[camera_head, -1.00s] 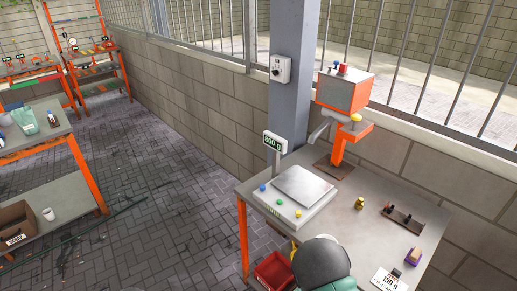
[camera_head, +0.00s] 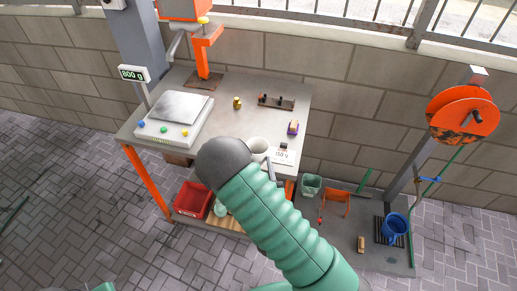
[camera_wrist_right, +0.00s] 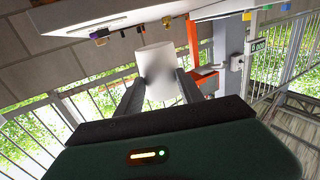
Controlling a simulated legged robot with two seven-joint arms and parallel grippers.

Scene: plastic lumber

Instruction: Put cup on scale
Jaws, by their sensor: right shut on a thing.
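The white cup (camera_head: 258,145) is near the table's front edge in the head view, partly hidden by my right arm. In the right wrist view the cup (camera_wrist_right: 157,68) sits between the two dark fingers of my right gripper (camera_wrist_right: 158,88), which is shut on it. The scale (camera_head: 180,107) stands on the table's left side, with a bare flat plate and colored buttons. The cup is to the right of the scale and apart from it. My left gripper is not in view.
The grey table (camera_head: 222,124) also bears a small brass weight (camera_head: 237,102), a dark-knobbed strip (camera_head: 276,102), a purple-and-tan block (camera_head: 293,128) and a "150 g" card (camera_head: 281,156). An orange stand (camera_head: 207,50) rises behind the scale. A red bin (camera_head: 193,200) is below.

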